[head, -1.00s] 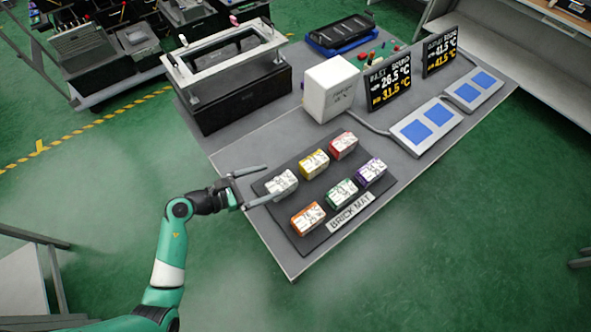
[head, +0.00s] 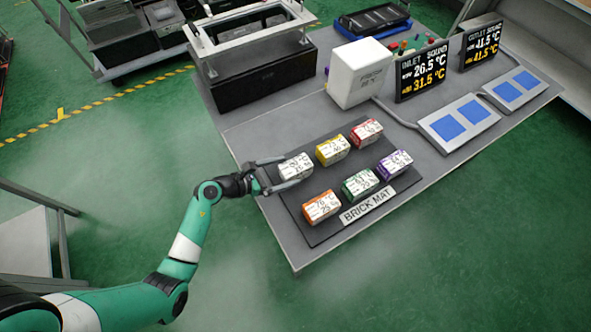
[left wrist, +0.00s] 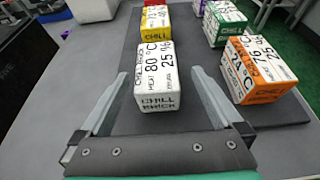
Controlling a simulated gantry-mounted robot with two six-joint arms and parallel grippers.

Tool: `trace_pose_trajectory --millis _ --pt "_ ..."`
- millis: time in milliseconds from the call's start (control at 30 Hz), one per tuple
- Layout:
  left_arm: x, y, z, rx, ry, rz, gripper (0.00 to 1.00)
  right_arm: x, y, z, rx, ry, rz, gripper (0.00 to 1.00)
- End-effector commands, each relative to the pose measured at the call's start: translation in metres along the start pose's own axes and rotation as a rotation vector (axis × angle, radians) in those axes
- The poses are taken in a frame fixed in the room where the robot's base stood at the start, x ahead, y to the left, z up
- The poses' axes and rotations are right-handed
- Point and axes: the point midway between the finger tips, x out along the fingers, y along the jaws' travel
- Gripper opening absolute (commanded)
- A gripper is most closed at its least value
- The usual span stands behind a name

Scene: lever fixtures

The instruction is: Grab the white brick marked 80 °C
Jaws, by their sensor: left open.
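The white brick (head: 296,168) lies at the back left corner of the dark brick mat (head: 322,229). In the left wrist view the white brick (left wrist: 155,78) shows "80 °C" and "CHILL BRICK". My left gripper (head: 287,172) is open, with one finger on each side of the white brick. In the left wrist view the gripper's (left wrist: 158,90) fingers reach forward beside the brick's near end, with gaps between them and its sides. My right gripper is not in view.
Orange (head: 321,206), green (head: 360,184), purple (head: 395,164), yellow (head: 333,149) and red (head: 366,132) bricks sit on the same mat. A white box (head: 359,73), display screens (head: 421,72) and blue-square pads (head: 459,121) stand farther back. A black tank (head: 262,77) is behind left.

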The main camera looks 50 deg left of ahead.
Motion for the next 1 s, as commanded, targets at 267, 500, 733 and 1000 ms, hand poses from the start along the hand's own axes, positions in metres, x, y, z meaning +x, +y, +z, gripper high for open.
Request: trace_pose_trajectory --millis 267,500,733,1000 --pt "0.044 0.004 -0.002 0.002 -0.001 -0.003 1.0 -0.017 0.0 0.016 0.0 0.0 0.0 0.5" --pt "0.046 0.004 0.0 0.001 0.0 0.0 1.0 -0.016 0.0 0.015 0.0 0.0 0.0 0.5" --pt "0.046 0.004 0.0 0.001 0.0 0.0 0.6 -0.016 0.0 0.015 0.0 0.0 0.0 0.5" --pt "0.046 0.004 0.0 0.001 0.0 0.0 0.12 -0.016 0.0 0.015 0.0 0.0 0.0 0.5"
